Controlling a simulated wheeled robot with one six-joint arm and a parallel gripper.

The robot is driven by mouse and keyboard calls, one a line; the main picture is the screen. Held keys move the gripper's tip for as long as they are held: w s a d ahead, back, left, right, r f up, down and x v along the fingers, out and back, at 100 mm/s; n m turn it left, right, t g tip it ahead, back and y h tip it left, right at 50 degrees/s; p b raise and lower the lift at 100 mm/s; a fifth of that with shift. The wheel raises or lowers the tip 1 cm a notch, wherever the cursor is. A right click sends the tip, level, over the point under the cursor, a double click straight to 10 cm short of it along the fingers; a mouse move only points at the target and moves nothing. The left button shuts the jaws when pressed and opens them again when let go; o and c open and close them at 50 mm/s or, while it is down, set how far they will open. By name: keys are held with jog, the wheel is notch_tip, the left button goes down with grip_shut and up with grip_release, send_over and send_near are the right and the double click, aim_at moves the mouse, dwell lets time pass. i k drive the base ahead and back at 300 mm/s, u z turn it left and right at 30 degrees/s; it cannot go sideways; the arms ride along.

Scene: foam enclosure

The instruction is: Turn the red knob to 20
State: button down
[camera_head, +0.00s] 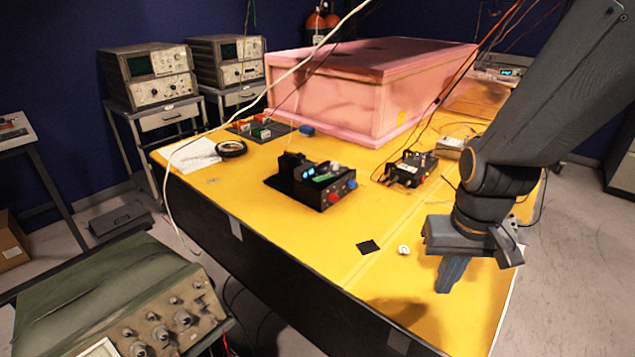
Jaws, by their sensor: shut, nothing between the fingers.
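The red knob (334,197) is on the front face of a small black instrument box (318,184) standing on the yellow table. A blue knob (352,184) sits to its right on the same face. The box has blue lit digits and a green display, but I cannot read a value or the knob's scale at this size. My gripper (450,276) is shut and empty, pointing down over the right front of the table. It is well to the right of the red knob and apart from it.
A black box with cables (410,169) stands right of the instrument. A black square (368,247) and a small white round item (403,250) lie between the instrument and my gripper. A pink foam enclosure (375,95) fills the table's back. The yellow front area (300,240) is clear.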

aim_at(333, 197)
jog(key=u, duration=1.1)
jog(key=k, duration=0.25)
jog(key=z, duration=0.5)
